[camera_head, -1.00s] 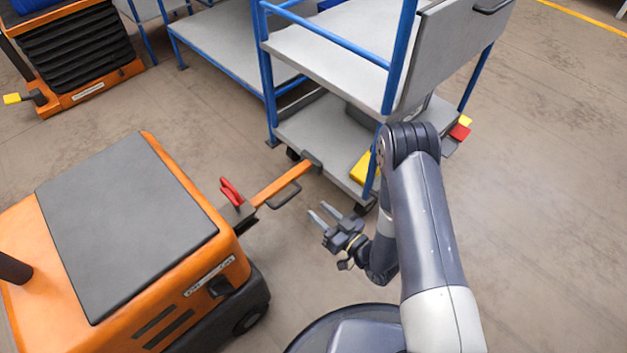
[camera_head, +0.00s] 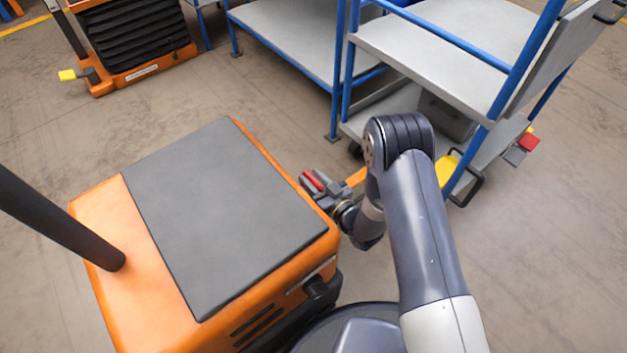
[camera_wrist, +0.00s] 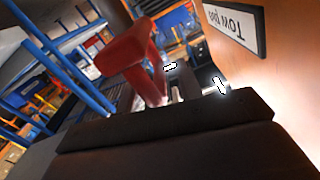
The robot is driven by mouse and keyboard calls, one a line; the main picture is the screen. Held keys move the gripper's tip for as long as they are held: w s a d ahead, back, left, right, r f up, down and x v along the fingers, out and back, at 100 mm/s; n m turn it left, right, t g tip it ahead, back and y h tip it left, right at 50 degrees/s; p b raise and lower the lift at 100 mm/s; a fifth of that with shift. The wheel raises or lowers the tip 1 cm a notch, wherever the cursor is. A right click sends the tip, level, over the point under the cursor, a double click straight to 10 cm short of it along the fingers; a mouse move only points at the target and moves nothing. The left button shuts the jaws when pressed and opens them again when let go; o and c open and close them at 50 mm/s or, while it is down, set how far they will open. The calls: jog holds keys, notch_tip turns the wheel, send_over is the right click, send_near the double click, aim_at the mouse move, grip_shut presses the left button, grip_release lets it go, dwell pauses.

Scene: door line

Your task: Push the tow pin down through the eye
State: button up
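The red tow pin (camera_head: 312,181) is at the rear of the orange tug (camera_head: 95,210), partly covered by my gripper in the head view. In the wrist view its red T-shaped handle (camera_wrist: 130,55) stands large and close in front of my gripper. My gripper (camera_head: 316,184) is at the pin, with red showing beside and between its fingers. I cannot tell whether the fingers touch or clamp it. The orange drawbar (camera_head: 356,178) of the blue trolley reaches toward the tug; its eye is hidden behind my gripper and arm.
A "Tow pin" label (camera_wrist: 236,22) is on the orange panel at right in the wrist view. The blue-framed trolley (camera_head: 440,50) stands behind my arm. Another orange tug (camera_head: 135,45) is at the back left. Floor at the right is free.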

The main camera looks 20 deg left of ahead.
jog(key=shift+c, duration=0.5)
grip_shut()
